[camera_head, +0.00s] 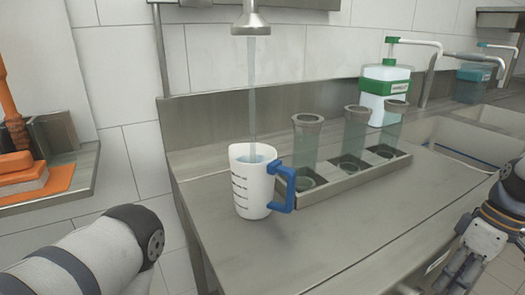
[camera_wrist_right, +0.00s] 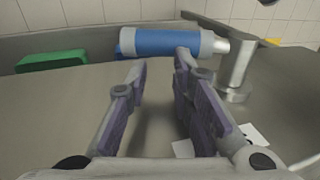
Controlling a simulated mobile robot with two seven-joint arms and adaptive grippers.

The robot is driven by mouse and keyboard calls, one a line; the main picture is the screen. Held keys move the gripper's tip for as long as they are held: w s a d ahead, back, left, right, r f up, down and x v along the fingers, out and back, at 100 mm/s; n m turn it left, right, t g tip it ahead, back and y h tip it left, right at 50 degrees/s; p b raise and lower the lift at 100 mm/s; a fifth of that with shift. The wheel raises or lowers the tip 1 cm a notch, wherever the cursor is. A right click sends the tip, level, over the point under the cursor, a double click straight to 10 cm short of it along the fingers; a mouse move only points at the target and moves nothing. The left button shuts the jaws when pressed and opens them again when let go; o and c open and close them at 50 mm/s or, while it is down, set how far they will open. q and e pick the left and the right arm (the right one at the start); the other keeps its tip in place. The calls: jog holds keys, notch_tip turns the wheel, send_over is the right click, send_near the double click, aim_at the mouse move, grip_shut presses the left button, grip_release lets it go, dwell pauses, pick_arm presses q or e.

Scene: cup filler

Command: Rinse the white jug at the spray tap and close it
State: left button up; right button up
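In the head view the white jug (camera_head: 251,188) with dark marks and a blue handle is upright on or just above the metal counter. The spray tap (camera_head: 250,20) is above it, and a stream of water (camera_head: 252,95) runs into its open top. Bluish water shows inside the jug. My right gripper (camera_head: 462,272) is at the lower right, well apart from the jug. In the right wrist view its fingers (camera_wrist_right: 155,75) are spread with nothing between them. A blue cylindrical grip (camera_wrist_right: 165,42) lies just beyond the fingertips; contact is unclear. My left gripper is out of view.
A metal rack (camera_head: 350,178) with several clear tubes stands right of the jug. A white and green pump bottle (camera_head: 384,88) is behind it. A sink basin (camera_head: 462,140) is at the right. Orange items (camera_head: 22,172) lie on a left shelf. The front counter is clear.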

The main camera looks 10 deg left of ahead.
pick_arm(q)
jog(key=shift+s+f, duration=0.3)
pick_arm(e)
jog(key=shift+g, duration=0.6)
jog(key=s+f, duration=0.1)
jog(key=s+a+f, duration=0.1)
jog(key=f, duration=0.1)
jog(key=shift+s+f, duration=0.15)
jog(key=shift+s, duration=0.1)
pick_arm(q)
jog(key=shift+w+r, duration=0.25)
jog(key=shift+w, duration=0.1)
pick_arm(e)
jog(key=w+d+r, duration=0.2)
jog(key=r, duration=0.5)
jog(key=w+d+r+t, duration=0.1)
jog(key=w+r, duration=0.1)
jog(key=r, duration=0.5)
jog(key=shift+d+r, duration=0.35)
jog(key=shift+r, duration=0.05)
